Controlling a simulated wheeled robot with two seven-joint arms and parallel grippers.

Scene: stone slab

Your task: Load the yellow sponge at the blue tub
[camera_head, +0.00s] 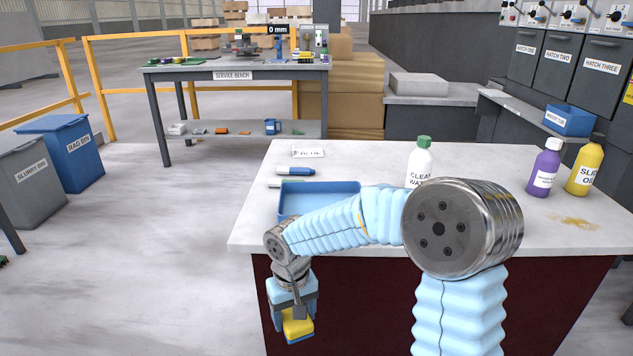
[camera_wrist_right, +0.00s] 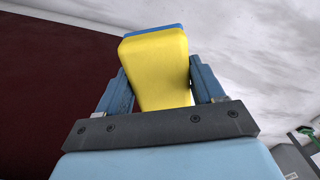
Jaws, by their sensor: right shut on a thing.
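My right gripper (camera_head: 293,308) hangs low in front of the stone slab's near left side, below the top. It is shut on the yellow sponge (camera_head: 298,326). In the right wrist view the sponge (camera_wrist_right: 157,72) sits between both fingers, with a blue layer on its far side. A blue tub (camera_head: 569,120) with a white label stands on a grey ledge at the far right, well away from the gripper. A shallow blue tray (camera_head: 345,187) lies on the slab, partly hidden by my right arm. My left gripper is not in view.
The pale slab (camera_head: 375,157) bears a white bottle (camera_head: 419,164), a purple bottle (camera_head: 543,168), a yellow bottle (camera_head: 584,168) and a blue marker-like item (camera_head: 296,171). Bins (camera_head: 72,150) stand at the left. The slab's middle right is mostly clear.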

